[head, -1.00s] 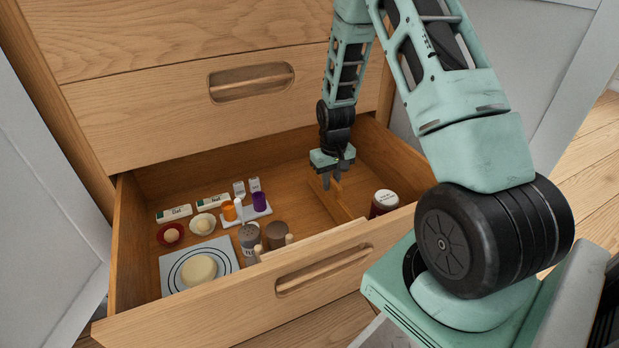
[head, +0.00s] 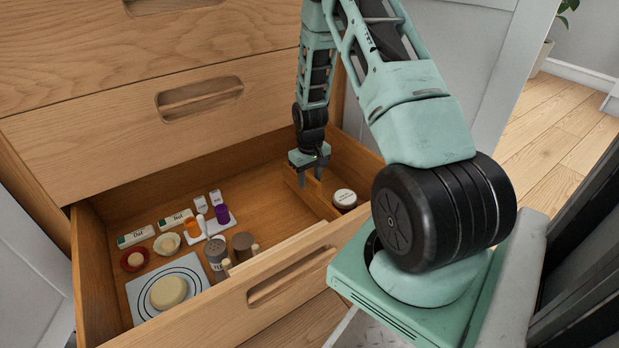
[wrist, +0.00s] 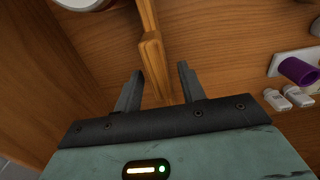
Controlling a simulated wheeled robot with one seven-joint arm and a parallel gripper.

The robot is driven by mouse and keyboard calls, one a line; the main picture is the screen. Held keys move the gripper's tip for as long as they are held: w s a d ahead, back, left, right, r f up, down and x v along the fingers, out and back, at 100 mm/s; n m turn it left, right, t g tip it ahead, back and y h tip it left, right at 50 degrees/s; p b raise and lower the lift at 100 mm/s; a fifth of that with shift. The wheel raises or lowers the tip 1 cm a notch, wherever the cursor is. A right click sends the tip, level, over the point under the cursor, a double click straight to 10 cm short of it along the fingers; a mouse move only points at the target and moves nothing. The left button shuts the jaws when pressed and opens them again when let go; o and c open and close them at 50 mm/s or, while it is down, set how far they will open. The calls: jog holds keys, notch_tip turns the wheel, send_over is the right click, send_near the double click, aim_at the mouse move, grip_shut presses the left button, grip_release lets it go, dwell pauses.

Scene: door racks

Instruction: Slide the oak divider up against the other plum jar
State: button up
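The oak divider (head: 316,194) is a thin upright board in the right part of the open drawer. My gripper (head: 310,178) is over its rear end. In the wrist view the gripper (wrist: 158,82) is open, with one finger on each side of the divider (wrist: 152,55), and some space shows beside it. A dark plum jar (head: 344,203) with a pale lid stands right of the divider, near the drawer front. The jar (wrist: 85,3) is cut off at the top of the wrist view. I see only one plum jar.
Left of the divider is bare drawer floor. The drawer front (head: 230,300) borders the near side.

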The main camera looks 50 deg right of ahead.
notch_tip(320, 180, up, 17)
jog(key=p, duration=0.7)
jog(key=shift+r+p, duration=0.2)
jog(key=shift+p, duration=0.15)
